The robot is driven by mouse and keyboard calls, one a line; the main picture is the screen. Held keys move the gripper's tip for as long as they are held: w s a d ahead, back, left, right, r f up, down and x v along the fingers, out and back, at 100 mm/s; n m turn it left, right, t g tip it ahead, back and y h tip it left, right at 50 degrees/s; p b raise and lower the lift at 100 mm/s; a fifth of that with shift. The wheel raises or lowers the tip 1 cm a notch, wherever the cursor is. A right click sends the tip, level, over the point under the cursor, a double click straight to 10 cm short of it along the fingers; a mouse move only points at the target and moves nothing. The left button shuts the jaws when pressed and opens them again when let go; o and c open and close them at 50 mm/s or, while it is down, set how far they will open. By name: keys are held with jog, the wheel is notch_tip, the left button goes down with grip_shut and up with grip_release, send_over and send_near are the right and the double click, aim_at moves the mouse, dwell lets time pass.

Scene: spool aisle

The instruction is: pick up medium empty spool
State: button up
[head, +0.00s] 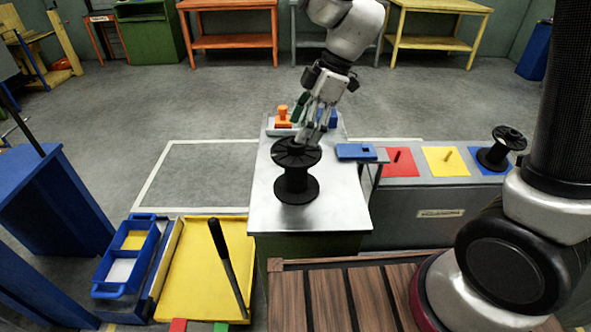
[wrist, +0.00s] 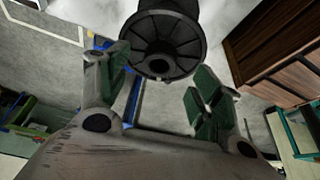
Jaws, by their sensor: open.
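A black empty spool (head: 296,180) stands upright on the metal-topped table (head: 335,215). My gripper (head: 310,125) is just behind and above the spool's top flange in the head view. In the wrist view the spool (wrist: 163,40) shows its flange at the top centre, beyond the green finger pads. My gripper (wrist: 165,95) is open, with the pads apart and nothing between them. A smaller black spool (head: 494,155) stands on the blue square at the right. I cannot tell whether a fingertip touches the near spool.
Orange and blue pieces (head: 283,117) sit at the table's back end. A blue block (head: 356,151) lies at its right edge. A grey bench (head: 420,215) with red and yellow squares adjoins on the right. A yellow tray (head: 195,270) with a black rod stands at the left.

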aim_at(296, 167)
jog(key=x, duration=0.3)
jog(key=shift+f, duration=0.15)
grip_shut()
